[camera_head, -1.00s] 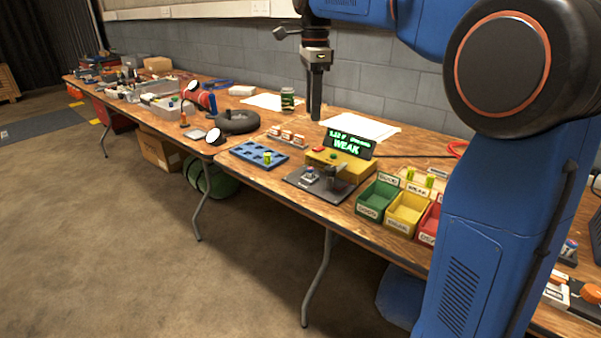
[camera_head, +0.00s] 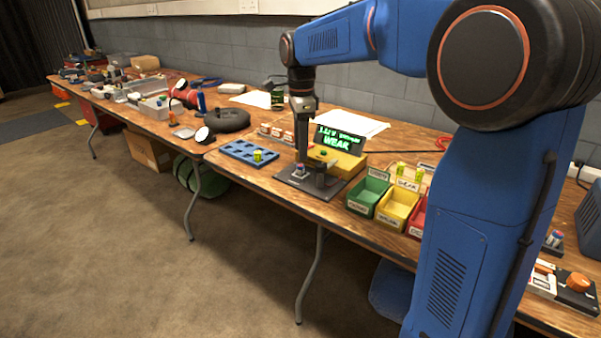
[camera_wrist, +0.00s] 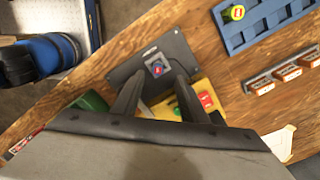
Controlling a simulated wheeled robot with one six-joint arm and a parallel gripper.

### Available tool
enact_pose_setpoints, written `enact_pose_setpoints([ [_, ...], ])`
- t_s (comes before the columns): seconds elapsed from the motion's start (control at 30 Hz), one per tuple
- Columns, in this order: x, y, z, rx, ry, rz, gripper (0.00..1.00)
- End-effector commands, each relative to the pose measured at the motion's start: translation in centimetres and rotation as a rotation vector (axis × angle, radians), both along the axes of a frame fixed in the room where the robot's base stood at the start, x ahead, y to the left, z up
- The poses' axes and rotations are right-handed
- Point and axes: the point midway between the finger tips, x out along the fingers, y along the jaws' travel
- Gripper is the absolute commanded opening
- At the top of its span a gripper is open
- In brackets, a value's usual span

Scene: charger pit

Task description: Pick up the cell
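A small cell (camera_head: 300,170) with a reddish top stands in a holder on the dark plate (camera_head: 291,183) of the tester. It also shows in the wrist view (camera_wrist: 157,68), with a red and blue end. My gripper (camera_head: 302,158) points down just above and behind it. In the wrist view my gripper (camera_wrist: 159,72) is open, with its two dark fingers apart on either side of the cell's line; contact cannot be told. A yellow-green cell (camera_head: 257,155) stands in the blue tray (camera_head: 236,154); it also shows in the wrist view (camera_wrist: 237,12).
The yellow tester box (camera_head: 347,164) has a display (camera_head: 338,139) reading "WEAK". Green (camera_head: 367,194) and yellow (camera_head: 398,207) bins, plus a red one, stand right of the plate. A rack with orange-and-white blocks (camera_head: 277,133) lies behind the tray.

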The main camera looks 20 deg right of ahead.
Motion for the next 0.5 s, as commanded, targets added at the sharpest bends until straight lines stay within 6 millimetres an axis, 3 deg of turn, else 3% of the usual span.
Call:
enact_pose_setpoints([
  [0.3,-0.4,0.2,-4.0,0.0,0.002,0.0,0.39],
  [0.5,-0.4,0.2,-5.0,0.0,0.0,0.0,0.39],
])
